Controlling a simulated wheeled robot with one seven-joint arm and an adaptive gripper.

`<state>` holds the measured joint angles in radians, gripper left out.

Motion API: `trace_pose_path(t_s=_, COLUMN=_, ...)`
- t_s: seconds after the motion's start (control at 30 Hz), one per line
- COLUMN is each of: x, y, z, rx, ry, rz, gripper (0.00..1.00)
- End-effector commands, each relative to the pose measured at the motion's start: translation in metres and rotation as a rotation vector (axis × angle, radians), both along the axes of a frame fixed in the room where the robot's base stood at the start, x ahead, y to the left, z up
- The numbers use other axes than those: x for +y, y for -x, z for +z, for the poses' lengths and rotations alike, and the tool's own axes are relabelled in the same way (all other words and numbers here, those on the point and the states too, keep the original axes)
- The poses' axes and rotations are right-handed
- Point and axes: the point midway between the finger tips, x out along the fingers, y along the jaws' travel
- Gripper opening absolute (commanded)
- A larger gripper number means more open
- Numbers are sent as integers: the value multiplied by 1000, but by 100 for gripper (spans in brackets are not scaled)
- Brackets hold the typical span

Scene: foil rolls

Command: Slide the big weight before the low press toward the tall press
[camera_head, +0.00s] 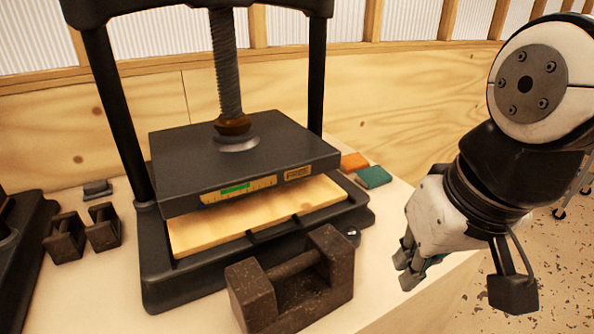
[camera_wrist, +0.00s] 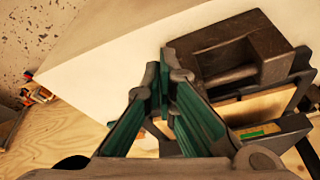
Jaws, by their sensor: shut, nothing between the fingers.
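The big weight (camera_head: 290,282), a dark rusty block with a handle bar between two raised ends, stands on the worktop against the front of the middle press (camera_head: 245,165). It also shows in the wrist view (camera_wrist: 232,62), at the upper right beyond the fingers. Part of another press (camera_head: 22,245) shows at the left edge, its top out of view. I cannot tell which press is the tall one. My gripper (camera_head: 406,268) is right of the big weight, apart from it in the head view. Its green-padded fingers (camera_wrist: 165,80) are shut with nothing between them.
Two small weights (camera_head: 84,234) stand between the presses. An orange block (camera_head: 354,162) and a green block (camera_head: 373,177) lie behind the middle press's right side. The pale worktop (camera_head: 375,290) is bare right of the big weight, up to its edge.

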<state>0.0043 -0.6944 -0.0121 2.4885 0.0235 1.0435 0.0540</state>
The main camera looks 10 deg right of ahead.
Motion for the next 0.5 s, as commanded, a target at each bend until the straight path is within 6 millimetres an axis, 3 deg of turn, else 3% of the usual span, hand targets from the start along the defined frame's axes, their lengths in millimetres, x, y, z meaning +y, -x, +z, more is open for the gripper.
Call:
trace_pose_path(t_s=0.03, x=0, y=4, z=23, rx=-6, ry=-7, rz=-11, gripper=0)
trace_pose_path(t_s=0.3, x=-2, y=-5, z=89, rx=-4, ry=-80, rz=-122, gripper=0)
trace_pose_path(t_s=0.4, x=-6, y=-20, z=103, rx=40, ry=-137, rz=-225, gripper=0)
trace_pose_path(t_s=0.5, x=-11, y=-41, z=97, rx=99, ry=-191, rz=-339, gripper=0)
